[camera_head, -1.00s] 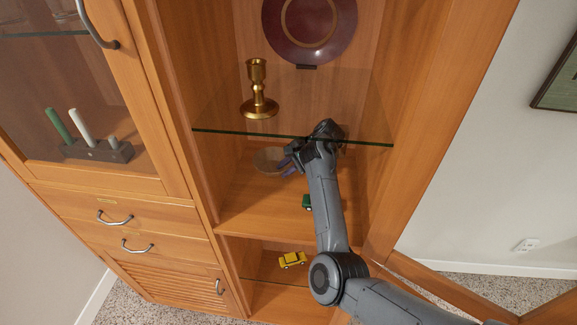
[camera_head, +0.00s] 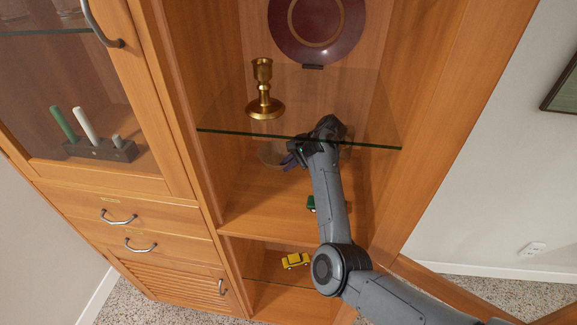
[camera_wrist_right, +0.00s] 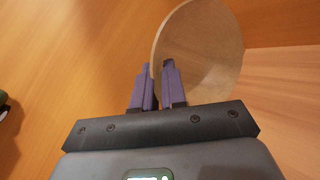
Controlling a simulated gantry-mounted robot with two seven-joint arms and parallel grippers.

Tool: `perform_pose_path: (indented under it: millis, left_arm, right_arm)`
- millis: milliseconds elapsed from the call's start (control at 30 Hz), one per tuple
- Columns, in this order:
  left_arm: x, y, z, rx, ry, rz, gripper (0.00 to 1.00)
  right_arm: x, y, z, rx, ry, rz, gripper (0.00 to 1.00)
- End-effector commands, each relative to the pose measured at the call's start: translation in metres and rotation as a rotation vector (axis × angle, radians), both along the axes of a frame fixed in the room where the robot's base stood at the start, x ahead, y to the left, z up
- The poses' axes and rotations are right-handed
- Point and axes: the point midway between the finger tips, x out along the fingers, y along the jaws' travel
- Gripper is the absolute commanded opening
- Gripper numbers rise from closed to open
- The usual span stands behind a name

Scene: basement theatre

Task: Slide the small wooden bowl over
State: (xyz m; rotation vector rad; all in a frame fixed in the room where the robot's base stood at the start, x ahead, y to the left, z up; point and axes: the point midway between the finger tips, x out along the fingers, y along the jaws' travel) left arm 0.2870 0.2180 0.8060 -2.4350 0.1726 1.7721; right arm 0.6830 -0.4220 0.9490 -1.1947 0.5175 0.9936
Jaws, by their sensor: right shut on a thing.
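The small wooden bowl (camera_head: 270,156) sits on the wooden shelf under the glass shelf, toward its left side. In the right wrist view the bowl (camera_wrist_right: 205,50) shows large and pale brown, with its rim between the purple fingers. My right gripper (camera_head: 291,161) reaches in from the right below the glass and is shut on the bowl's rim. The fingers also show in the right wrist view (camera_wrist_right: 158,85), one on each side of the rim. My left gripper is not in view.
A glass shelf (camera_head: 225,131) lies just above my right wrist, with a brass candlestick (camera_head: 264,95) and a maroon plate (camera_head: 315,25). A green toy car (camera_head: 311,204) is beside my forearm. A yellow toy car (camera_head: 295,260) sits one shelf lower.

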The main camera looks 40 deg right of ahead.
Motion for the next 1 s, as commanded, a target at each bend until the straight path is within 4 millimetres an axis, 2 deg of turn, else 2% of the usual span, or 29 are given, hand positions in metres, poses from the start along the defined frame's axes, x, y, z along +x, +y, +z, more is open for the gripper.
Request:
perform_pose_path:
  millis: [300, 700, 733, 900, 1000]
  left_arm:
    - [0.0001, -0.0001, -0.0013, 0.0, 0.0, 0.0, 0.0]
    - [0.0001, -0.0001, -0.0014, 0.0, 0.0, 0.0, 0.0]
    - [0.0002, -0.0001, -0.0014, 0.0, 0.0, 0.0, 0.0]
    - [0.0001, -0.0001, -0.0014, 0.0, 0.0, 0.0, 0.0]
    - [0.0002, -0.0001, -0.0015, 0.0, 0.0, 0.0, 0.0]
  right_arm:
    - [0.0076, -0.0084, 0.0007, 0.0, -0.001, -0.006, 0.0]
    - [0.0088, -0.0098, 0.001, 0.0, -0.002, -0.007, 0.0]
    - [0.0088, -0.0098, 0.001, 0.0, -0.002, -0.007, 0.13]
    - [0.0088, -0.0098, 0.0009, 0.0, -0.002, -0.007, 0.39]
    - [0.0086, -0.0096, 0.0004, 0.0, -0.001, -0.007, 0.41]
